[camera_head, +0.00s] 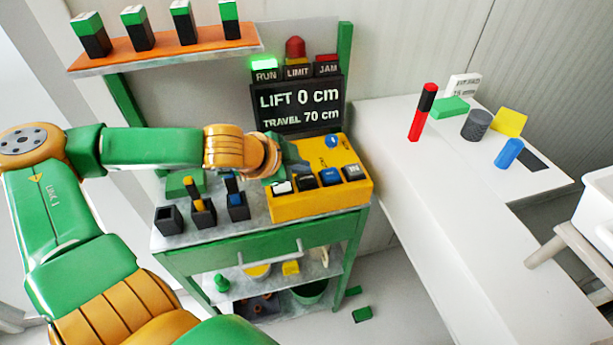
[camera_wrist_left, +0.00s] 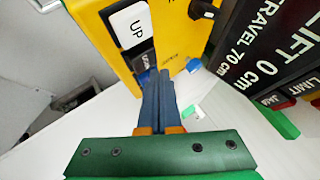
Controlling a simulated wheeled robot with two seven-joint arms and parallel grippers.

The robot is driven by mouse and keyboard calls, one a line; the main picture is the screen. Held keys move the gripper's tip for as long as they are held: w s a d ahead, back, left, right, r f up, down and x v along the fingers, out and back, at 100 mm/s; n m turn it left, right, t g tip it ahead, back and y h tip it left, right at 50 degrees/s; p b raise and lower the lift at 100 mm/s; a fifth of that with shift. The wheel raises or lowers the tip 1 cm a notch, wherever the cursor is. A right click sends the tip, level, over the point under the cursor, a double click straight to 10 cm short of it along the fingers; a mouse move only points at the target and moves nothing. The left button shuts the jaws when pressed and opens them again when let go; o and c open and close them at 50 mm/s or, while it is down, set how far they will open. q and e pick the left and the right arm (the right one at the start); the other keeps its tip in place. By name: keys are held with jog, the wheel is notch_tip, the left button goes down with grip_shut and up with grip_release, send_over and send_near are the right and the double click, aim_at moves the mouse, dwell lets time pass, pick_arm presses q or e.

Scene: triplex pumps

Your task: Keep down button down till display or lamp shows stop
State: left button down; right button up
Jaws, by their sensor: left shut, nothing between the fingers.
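The yellow control box (camera_head: 320,199) stands on the cart top, with a row of buttons along its front. The white UP button (camera_wrist_left: 130,28) is at one end; a dark button (camera_wrist_left: 143,62) is beside it, its label mostly hidden. My left gripper (camera_wrist_left: 163,75) is shut and empty, its blue fingertips at the dark button; I cannot tell whether they press it. In the head view its wrist hides part of the box. The display (camera_head: 298,106) reads LIFT 0 cm, TRAVEL 70 cm. The RUN lamp (camera_head: 264,64) glows green; LIMIT (camera_head: 298,72) and JAM (camera_head: 328,69) look unlit.
A red beacon (camera_head: 295,47) stands above the display. Black holders (camera_head: 169,219) with tools are left of the box. An orange shelf (camera_head: 165,45) with several green-black blocks hangs above my arm. A white table (camera_head: 450,190) with small items is on the right.

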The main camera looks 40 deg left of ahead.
aim_at(301, 180)
pick_arm(q)
jog(key=shift+f+b, duration=0.35)
jog(key=shift+f, duration=0.05)
jog(key=shift+f+b, duration=0.5)
jog(key=shift+f, duration=0.05)
dwell(0.6)
dwell(2.7)
jog(key=shift+r+p, duration=0.95)
notch_tip(301, 180, up, 5)
jog(key=p, duration=0.5)
jog(key=shift+r, duration=0.15)
jog(key=shift+f, duration=0.2)
